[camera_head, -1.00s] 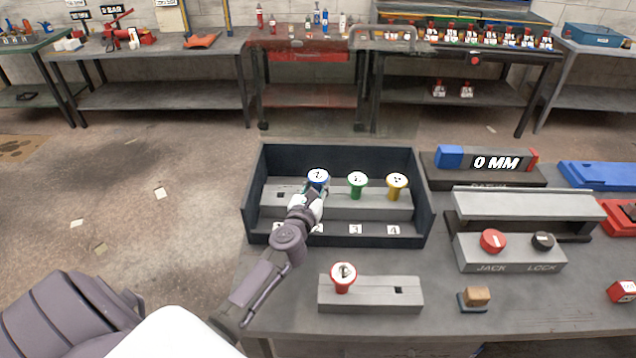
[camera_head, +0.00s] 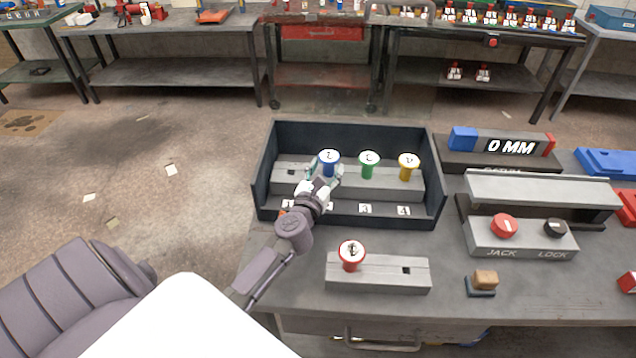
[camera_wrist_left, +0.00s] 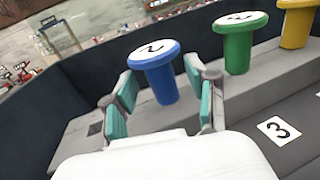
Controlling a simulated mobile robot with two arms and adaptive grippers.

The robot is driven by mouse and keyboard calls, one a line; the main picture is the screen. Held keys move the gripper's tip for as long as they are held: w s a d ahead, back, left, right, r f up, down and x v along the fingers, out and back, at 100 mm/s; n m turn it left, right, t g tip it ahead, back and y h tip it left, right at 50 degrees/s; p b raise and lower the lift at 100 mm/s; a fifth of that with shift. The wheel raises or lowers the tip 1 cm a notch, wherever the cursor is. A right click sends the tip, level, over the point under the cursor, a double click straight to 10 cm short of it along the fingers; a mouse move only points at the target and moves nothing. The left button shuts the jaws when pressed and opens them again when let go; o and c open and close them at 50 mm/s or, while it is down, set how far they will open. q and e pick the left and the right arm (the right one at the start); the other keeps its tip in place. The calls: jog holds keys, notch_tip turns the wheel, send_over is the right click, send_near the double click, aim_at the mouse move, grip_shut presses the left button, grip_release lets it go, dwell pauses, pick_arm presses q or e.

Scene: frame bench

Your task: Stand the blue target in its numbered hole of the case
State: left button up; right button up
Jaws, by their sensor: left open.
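The blue target (camera_head: 329,167), with a white cap top marked 2, stands upright on the grey stepped block inside the dark case (camera_head: 262,190). It is second from the left, in line with the green and yellow targets. Its lower end sits at the block's top; how deep it is seated cannot be told. My left gripper (camera_head: 326,178) is open, with one finger on each side of the blue target. In the left wrist view the blue target (camera_wrist_left: 160,80) stands between the spread fingers of the gripper (camera_wrist_left: 162,100), with gaps visible. My right gripper is out of view.
The green target (camera_head: 369,166) and yellow target (camera_head: 408,168) stand to the right. An empty square hole (camera_head: 291,172) is at the left. A red target (camera_head: 351,257) stands in a grey block (camera_head: 385,280) in front of the case. A jack and lock fixture (camera_head: 520,240) is at right.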

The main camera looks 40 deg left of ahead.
pick_arm(q)
jog(key=v, duration=0.9)
jog(key=shift+s+d+r, duration=0.1)
jog(key=shift+s+r, duration=0.05)
jog(key=shift+s, duration=0.2)
